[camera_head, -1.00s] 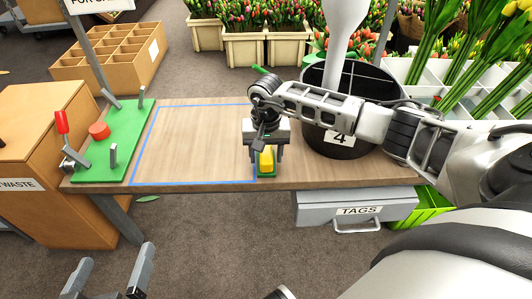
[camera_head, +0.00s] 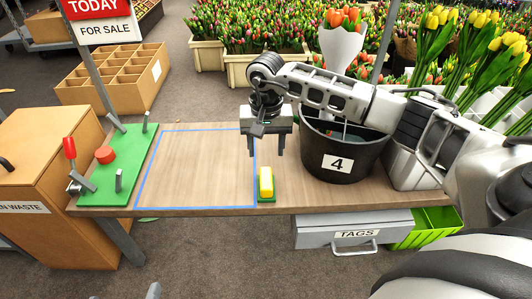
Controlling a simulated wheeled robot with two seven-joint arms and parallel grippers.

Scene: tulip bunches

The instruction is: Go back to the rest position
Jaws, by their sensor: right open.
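My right gripper (camera_head: 266,151) points down over the wooden table (camera_head: 300,190), its two fingers apart with nothing between them. It hangs above and behind a yellow block on a green base (camera_head: 266,183), apart from it, beside the blue outlined area (camera_head: 197,168). At the bottom left edge only the fingertips of my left gripper (camera_head: 125,295) show, spaced apart and empty; the rest is cut off.
A wrapped orange tulip bunch (camera_head: 341,45) stands behind my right arm at the bucket. A green board with a red-handled lever (camera_head: 112,170) sits at the table's left end. A grey tags drawer (camera_head: 352,233) and a green crate (camera_head: 430,225) are below the front edge.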

